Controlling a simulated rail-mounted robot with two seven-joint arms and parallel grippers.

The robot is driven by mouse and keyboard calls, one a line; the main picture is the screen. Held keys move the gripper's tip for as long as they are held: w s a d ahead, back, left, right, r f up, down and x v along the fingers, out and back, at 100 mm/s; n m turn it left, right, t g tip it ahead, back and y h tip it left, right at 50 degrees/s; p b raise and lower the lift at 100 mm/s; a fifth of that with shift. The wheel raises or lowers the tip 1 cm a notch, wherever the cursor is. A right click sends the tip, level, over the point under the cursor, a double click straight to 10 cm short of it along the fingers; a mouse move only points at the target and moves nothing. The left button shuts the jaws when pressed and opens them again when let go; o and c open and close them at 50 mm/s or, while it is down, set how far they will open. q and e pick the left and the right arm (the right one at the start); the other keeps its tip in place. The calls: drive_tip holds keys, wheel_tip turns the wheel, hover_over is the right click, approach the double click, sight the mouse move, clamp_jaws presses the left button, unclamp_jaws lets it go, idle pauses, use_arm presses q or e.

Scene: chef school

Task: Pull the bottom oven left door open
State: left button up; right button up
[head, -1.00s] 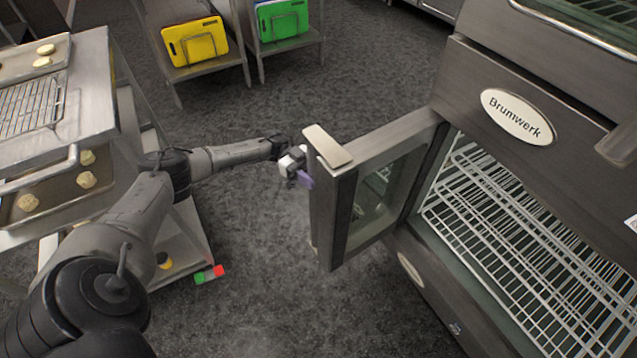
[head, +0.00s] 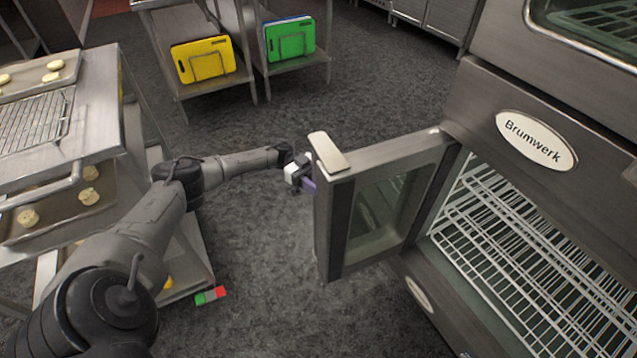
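The bottom oven's left door (head: 385,208) stands swung out from the oven front, with its glass pane facing the open cavity. A pale handle piece (head: 327,153) tops its free edge. My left gripper (head: 304,178) is at the outer side of that free edge, by the handle. Its fingers are mostly hidden by the door edge, so I cannot tell whether they are open or shut. Wire racks (head: 530,255) show inside the oven. My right gripper is not in view.
A steel trolley (head: 105,120) with trays of dough pieces stands at the left. A shelf with yellow (head: 203,60) and green (head: 290,39) boards stands at the back. A red and green item (head: 211,295) lies near the trolley's base. Dark floor between trolley and door is clear.

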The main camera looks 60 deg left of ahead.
use_arm(q)
drive_tip(key=o, duration=0.4)
drive_tip(key=shift+c, duration=0.2)
drive_tip(key=shift+a, duration=0.1)
drive_tip(key=b+v, duration=1.1)
drive_tip(key=v, duration=0.2)
drive_tip(key=shift+a, duration=0.3)
idle(0.4)
